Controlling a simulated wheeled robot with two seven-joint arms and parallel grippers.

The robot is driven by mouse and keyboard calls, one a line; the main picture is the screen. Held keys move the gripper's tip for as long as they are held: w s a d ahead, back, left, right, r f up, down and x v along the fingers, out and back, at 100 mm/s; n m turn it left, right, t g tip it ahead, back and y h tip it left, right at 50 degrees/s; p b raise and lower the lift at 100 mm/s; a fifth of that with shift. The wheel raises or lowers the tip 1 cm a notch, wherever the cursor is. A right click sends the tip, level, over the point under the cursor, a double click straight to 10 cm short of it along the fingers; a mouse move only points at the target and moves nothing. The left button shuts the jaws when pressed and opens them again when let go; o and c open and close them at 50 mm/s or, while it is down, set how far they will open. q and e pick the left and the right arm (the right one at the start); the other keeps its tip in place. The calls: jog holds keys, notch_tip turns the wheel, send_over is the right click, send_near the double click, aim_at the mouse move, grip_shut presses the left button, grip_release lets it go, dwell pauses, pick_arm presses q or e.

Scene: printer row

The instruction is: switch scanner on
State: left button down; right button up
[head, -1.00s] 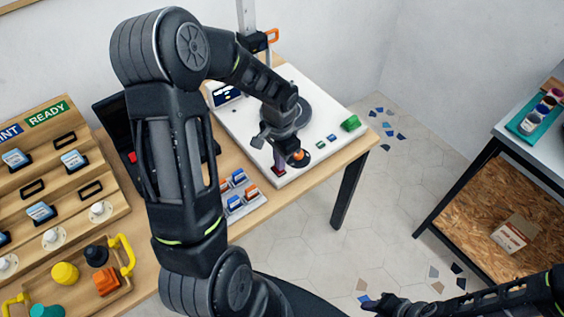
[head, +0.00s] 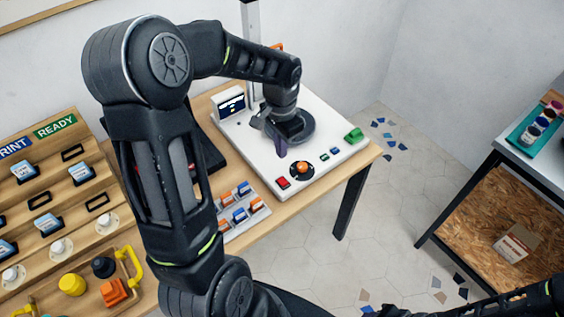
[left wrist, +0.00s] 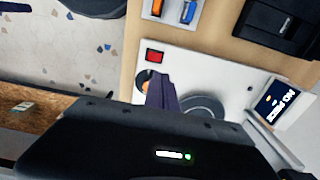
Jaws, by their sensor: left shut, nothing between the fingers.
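The scanner is a white base (head: 258,155) with a post, a dark round turntable (head: 304,128) and a small screen (head: 231,102). In the left wrist view its screen (left wrist: 277,103) is lit and seems to read "NO PIECE". A bright red switch (head: 283,183) sits at the front corner, beside an orange knob (head: 302,168); the left wrist view also shows the red switch (left wrist: 154,56). My left gripper (head: 281,147) is shut and empty, above the base and behind the switch, apart from it. My right gripper (head: 378,311) is barely visible at the bottom edge.
A green block (head: 354,135) and small buttons lie on the base's right side. A panel of blue and orange switches (head: 241,212) is in front of it. A slotted wooden rack (head: 55,190) stands left, and a side table (head: 525,150) right. Floor between the tables is open.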

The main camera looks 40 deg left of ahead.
pick_arm(q)
jog(key=shift+w+a+r, duration=0.1)
jog(key=shift+a+r, duration=0.1)
jog(key=shift+r, duration=0.8)
jog(key=shift+a+r, duration=0.2)
jog(key=shift+r, duration=0.8)
